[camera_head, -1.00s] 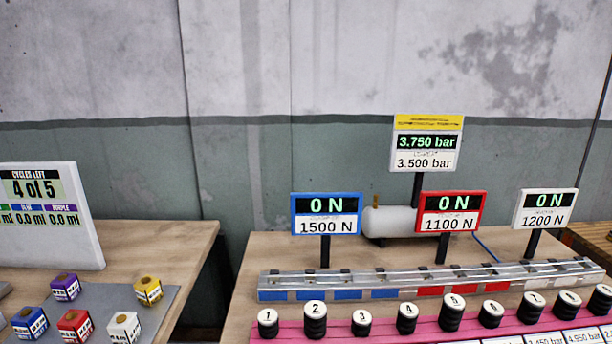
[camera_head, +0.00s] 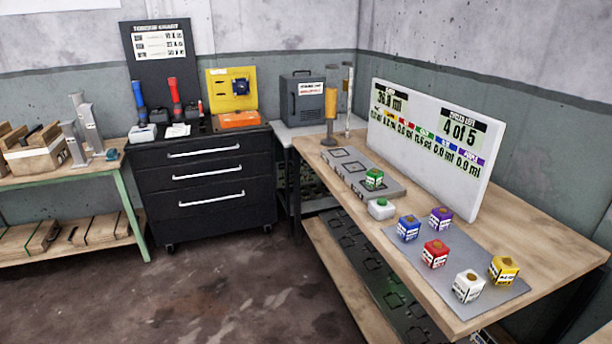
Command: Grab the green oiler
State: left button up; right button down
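The green oiler is a small green cube with a pale label (camera_head: 374,178). It sits on the grey slotted plate (camera_head: 340,160) towards the back of the wooden bench on the right. A white block with a green top (camera_head: 381,208) stands just in front of it, on the bench. Neither of my grippers shows in the head view.
Blue (camera_head: 408,227), red (camera_head: 435,253), purple (camera_head: 441,217), white (camera_head: 467,285) and yellow (camera_head: 503,268) cubes stand on a grey mat (camera_head: 400,246). A large display board (camera_head: 425,150) stands behind them. A black drawer cabinet (camera_head: 205,180) stands left. The floor (camera_head: 240,290) between is clear.

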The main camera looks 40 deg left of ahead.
aim_at(374, 177)
jog(key=u, duration=0.9)
jog(key=k, duration=0.25)
jog(key=u, duration=1.05)
jog(key=i, duration=2.2)
jog(key=z, duration=0.75)
